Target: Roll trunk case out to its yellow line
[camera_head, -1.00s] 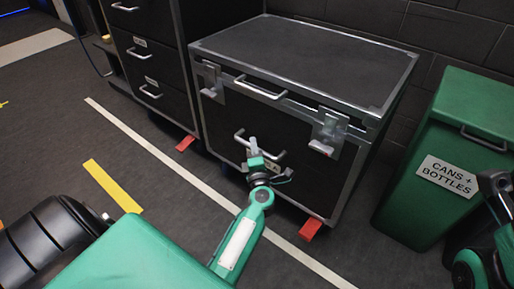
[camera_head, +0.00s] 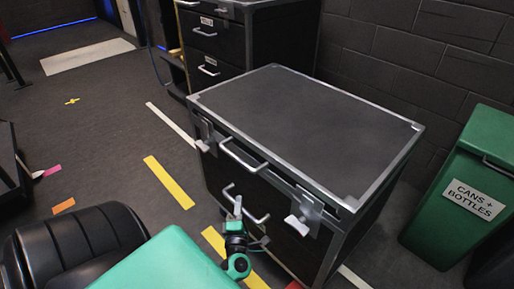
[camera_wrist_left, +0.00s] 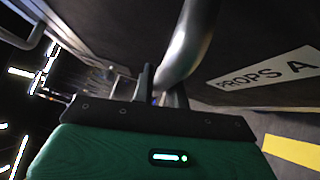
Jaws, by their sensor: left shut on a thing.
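The black trunk case (camera_head: 300,125) with silver edges stands on the floor, pulled forward of the drawer cabinet. My left gripper (camera_head: 238,212) is shut on the case's lower front handle (camera_head: 262,217). In the left wrist view the handle (camera_wrist_left: 190,45) runs between the fingers (camera_wrist_left: 160,88), and a "PROPS A" label (camera_wrist_left: 265,69) shows on the case front. A yellow line (camera_head: 212,238) lies on the floor at the foot of the case front, partly hidden by my arm; a yellow strip also shows in the wrist view (camera_wrist_left: 292,152). I cannot tell whether the case touches it. My right gripper is out of view.
A second yellow strip (camera_head: 168,182) lies further left, in front of the drawer cabinet (camera_head: 215,45). A green "CANS + BOTTLES" bin (camera_head: 470,185) stands to the right. A brick wall (camera_head: 400,60) is behind. Floor to the left is mostly clear.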

